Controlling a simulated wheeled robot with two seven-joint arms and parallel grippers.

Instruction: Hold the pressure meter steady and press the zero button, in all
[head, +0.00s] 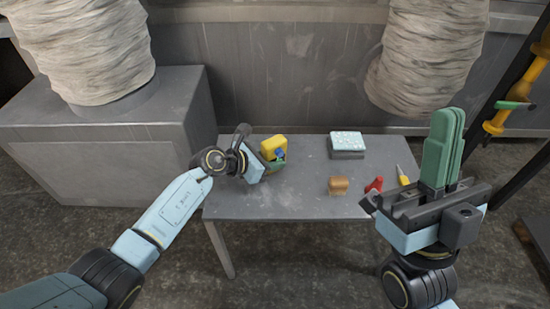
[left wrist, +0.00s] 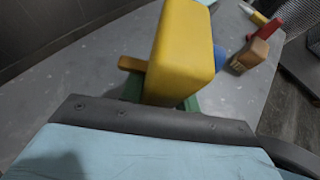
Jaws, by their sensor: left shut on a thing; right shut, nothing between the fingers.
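The pressure meter looks like a yellow block-shaped body (head: 272,146) with a small blue part (head: 280,153) on its side, at the left of the table. In the left wrist view the yellow body (left wrist: 184,50) stands large between the green fingers, and the blue part (left wrist: 220,57) peeks out behind it. My left gripper (head: 274,165) is shut on the yellow meter low down. No zero button can be made out. My right gripper (head: 447,112) is shut and empty, its green fingers pointing up, to the right of the table's front edge and far from the meter.
On the grey table (head: 290,200) lie a brown brush-like block (head: 339,185), a red object (head: 374,184) and a yellow-handled tool (head: 403,178) at the right. A grey box with a pale speckled top (head: 346,140) stands at the back. The middle and front left are clear.

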